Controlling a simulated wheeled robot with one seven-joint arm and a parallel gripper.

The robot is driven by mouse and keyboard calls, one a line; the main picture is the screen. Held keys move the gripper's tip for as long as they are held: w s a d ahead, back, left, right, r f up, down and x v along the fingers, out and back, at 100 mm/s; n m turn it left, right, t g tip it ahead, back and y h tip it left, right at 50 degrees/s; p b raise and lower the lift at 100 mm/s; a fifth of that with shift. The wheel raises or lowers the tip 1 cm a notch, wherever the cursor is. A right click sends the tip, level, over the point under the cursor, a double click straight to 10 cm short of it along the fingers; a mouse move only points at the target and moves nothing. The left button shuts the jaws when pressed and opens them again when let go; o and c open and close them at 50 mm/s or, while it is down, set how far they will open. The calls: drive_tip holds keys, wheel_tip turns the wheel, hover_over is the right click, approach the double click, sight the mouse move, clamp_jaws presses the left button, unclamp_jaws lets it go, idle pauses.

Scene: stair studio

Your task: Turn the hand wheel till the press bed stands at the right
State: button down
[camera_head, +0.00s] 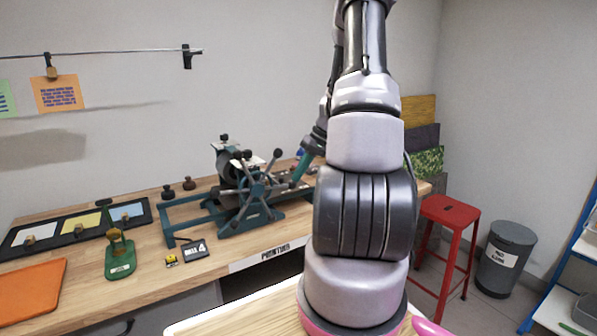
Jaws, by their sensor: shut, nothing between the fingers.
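The teal printing press (240,220) stands on the wooden bench, with a dark roller (229,165) at its top. The left part of the press's rail frame (185,208) is empty. A dark flat part shows right of the wheel, but my arm hides the frame's right end, so I cannot tell exactly where the bed stands. My gripper (295,181) is small in view, shut and empty, pointing down just right of the wheel. I cannot tell whether it touches a spoke.
On the bench's left are an orange tray (30,292), a black tray with coloured cards (62,219), a green stand (119,256) and a dark sign (193,250). A red stool (450,212) and a grey bin (507,258) stand at right.

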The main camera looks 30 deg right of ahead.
drive_tip(key=f+y, duration=0.2)
drive_tip(key=f, duration=0.1)
drive_tip(key=a+f+y, duration=0.1)
drive_tip(key=f+y, duration=0.2)
drive_tip(key=a+f+m+y, duration=0.1)
drive_tip(key=f+y, duration=0.2)
drive_tip(key=f, duration=0.1)
drive_tip(key=shift+a+f, duration=0.1)
drive_tip(key=shift+a, duration=0.05)
drive_tip(key=shift+s+a+f+y, duration=0.1)
drive_tip(key=shift+a+f+y, duration=0.8)
drive_tip(key=shift+f+y, duration=0.25)
drive_tip(key=shift+a, duration=0.1)
